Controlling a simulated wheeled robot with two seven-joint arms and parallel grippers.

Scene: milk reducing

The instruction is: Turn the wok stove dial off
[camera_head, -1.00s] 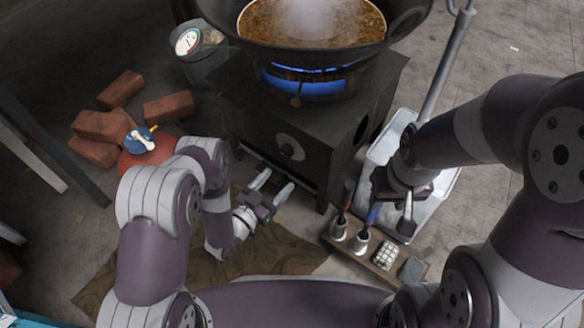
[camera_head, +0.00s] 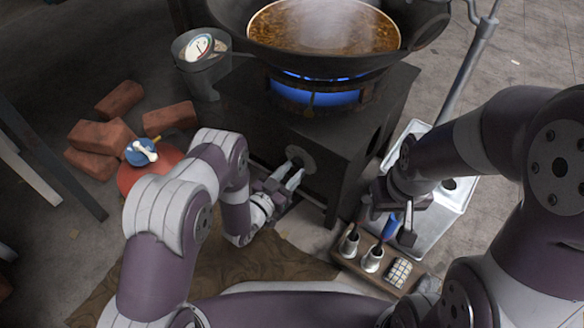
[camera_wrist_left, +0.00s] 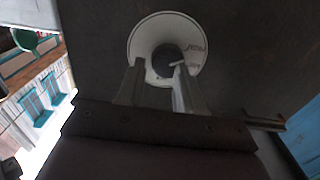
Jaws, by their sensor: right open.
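The wok stove (camera_head: 270,120) is a dark box with a blue flame under the wok (camera_head: 425,30). Its dial is a pale round plate (camera_head: 301,157) with a dark knob on the front face; in the left wrist view the plate (camera_wrist_left: 140,42) and knob (camera_wrist_left: 165,60) show close up. My left gripper (camera_head: 296,170) is at the dial, its fingers pointing at the plate. In the left wrist view its fingers (camera_wrist_left: 158,78) are apart, with the knob between or just beyond the tips; contact cannot be told.
A wooden rack (camera_head: 350,264) with metal cups stands right of the stove, near a pale tray (camera_head: 448,208). Bricks (camera_head: 98,137), a red gas cylinder (camera_head: 135,176) and a bucket (camera_head: 202,80) are at the left. Brown liquid steams in the wok.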

